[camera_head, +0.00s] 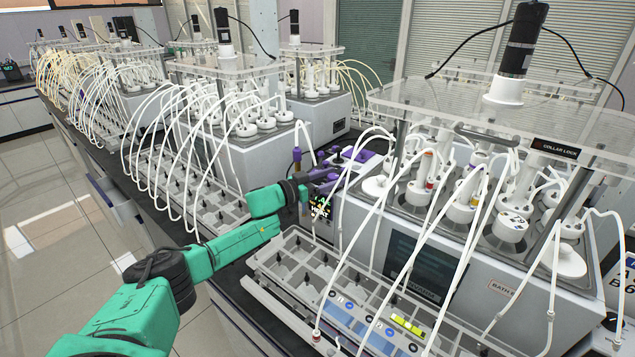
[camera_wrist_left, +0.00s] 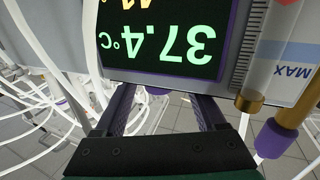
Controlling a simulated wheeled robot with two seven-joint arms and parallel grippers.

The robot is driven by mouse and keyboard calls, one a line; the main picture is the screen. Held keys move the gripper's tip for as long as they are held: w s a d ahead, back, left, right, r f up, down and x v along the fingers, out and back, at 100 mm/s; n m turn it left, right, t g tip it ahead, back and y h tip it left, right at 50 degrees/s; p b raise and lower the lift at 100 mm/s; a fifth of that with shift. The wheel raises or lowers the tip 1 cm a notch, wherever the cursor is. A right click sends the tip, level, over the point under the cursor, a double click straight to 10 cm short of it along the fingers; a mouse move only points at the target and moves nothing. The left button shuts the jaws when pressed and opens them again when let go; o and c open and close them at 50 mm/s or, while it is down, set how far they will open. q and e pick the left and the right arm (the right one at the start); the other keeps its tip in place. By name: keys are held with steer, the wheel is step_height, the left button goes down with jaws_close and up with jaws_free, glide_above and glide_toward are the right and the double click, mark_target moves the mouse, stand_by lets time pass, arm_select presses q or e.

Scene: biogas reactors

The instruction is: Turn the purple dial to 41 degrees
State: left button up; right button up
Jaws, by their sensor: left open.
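A small grey unit stands between two white reactor baths. Its display (camera_head: 320,207) is partly behind my left gripper (camera_head: 325,181). In the left wrist view the display (camera_wrist_left: 158,38) appears upside down, reading 37.4 °C in green, with an orange number cut off at the top edge. Purple parts (camera_head: 357,154) show on top of the unit; I cannot tell which of them is the dial, and the left wrist view does not show a dial clearly. My right gripper is out of view.
White hoses hang from the right bath (camera_head: 470,285) and loop over the bottle tray (camera_head: 300,262) in front. More baths line the bench at left. The floor (camera_head: 50,200) is clear.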

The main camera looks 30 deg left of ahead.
arm_select(q)
steer(key=b+v, duration=0.2)
steer(key=v, duration=1.2)
